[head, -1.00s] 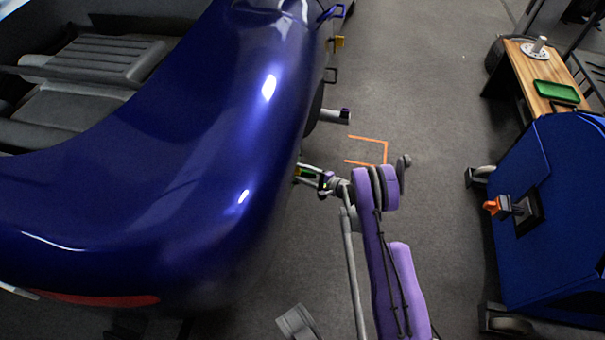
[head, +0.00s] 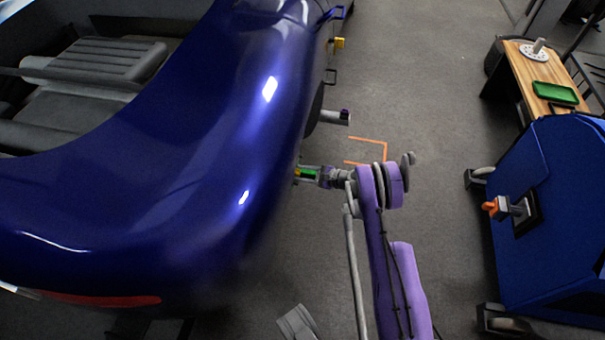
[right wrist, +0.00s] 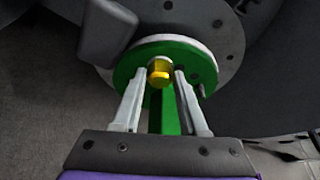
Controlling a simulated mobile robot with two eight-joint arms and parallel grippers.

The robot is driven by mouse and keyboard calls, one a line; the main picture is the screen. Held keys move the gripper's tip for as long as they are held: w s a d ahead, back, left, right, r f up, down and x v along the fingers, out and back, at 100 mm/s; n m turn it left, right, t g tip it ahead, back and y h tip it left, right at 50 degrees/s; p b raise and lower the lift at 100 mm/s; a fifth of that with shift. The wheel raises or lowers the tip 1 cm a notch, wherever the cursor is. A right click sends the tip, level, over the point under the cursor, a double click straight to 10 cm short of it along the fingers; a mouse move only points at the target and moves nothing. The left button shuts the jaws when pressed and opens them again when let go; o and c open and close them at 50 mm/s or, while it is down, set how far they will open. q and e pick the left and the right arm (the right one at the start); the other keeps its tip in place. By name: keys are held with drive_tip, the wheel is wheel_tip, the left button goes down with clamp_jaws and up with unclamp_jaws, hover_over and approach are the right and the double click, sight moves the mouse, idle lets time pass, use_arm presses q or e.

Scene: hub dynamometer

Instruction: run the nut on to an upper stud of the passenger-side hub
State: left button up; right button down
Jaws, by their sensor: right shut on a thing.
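My right gripper (head: 298,173) is at the edge of the blue car body, its fingers reaching toward the wheel area. In the right wrist view the gripper (right wrist: 158,74) is shut on the yellow nut (right wrist: 159,73), which lies between its fingertips. A green bar (right wrist: 166,115) runs back from the nut between the fingers. Behind the nut is the round green face of the hub (right wrist: 127,72), with a pale rim and dark holes. Studs are not clearly visible. My left gripper is out of view.
The blue car body (head: 190,140) overhangs the hub and hides it in the head view. A grey bar (head: 328,117) juts out beyond the gripper. A blue cart (head: 550,220) and a wooden bench (head: 520,62) stand right. The floor between is open.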

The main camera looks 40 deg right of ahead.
drive_tip(key=m+g+y, duration=0.1)
drive_tip(key=m+g+y+b, duration=0.1)
drive_tip(key=m, duration=0.1)
drive_tip(key=shift+a+f+m, duration=0.2)
drive_tip(key=shift+f+m, duration=0.1)
drive_tip(key=shift+f, duration=0.05)
drive_tip(key=shift+c, duration=2.2)
unclamp_jaws()
drive_tip(key=shift+s+r, duration=0.15)
drive_tip(key=shift+s, duration=0.05)
drive_tip(key=p+v, duration=0.2)
drive_tip(key=v, duration=0.8)
drive_tip(key=shift+s+d+r+p, duration=0.2)
drive_tip(key=shift+s+p, duration=0.05)
drive_tip(key=shift+p, duration=0.1)
